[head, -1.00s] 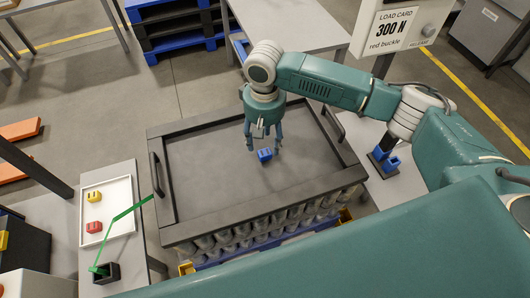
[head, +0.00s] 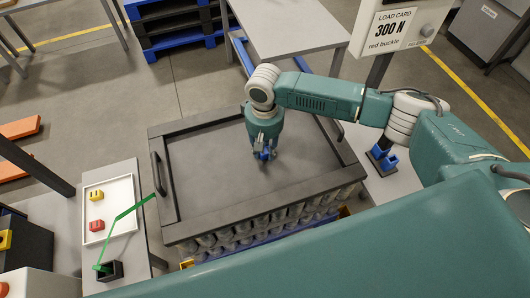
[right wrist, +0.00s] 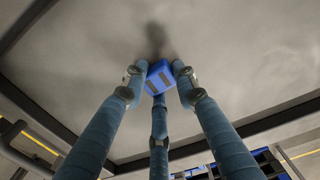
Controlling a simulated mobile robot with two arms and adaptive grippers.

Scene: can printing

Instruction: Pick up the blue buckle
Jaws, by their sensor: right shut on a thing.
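The blue buckle (head: 264,154) is on the grey top sheet inside the dark frame (head: 210,222), mostly hidden by my right gripper (head: 264,150). In the right wrist view the buckle (right wrist: 159,76) is a blue block with two dark slots, and the fingers of my right gripper (right wrist: 158,80) touch it from several sides. The gripper is shut on it. I cannot tell whether the buckle is clear of the sheet. My left gripper is in no view.
A white tray (head: 123,233) with a yellow buckle (head: 97,196) and a red buckle (head: 96,225) is on the left table. A green strap (head: 128,212) runs from a black box (head: 110,270) to the frame. A load card (head: 390,30) reads 300 N, red buckle. A blue fixture (head: 383,157) stands at right.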

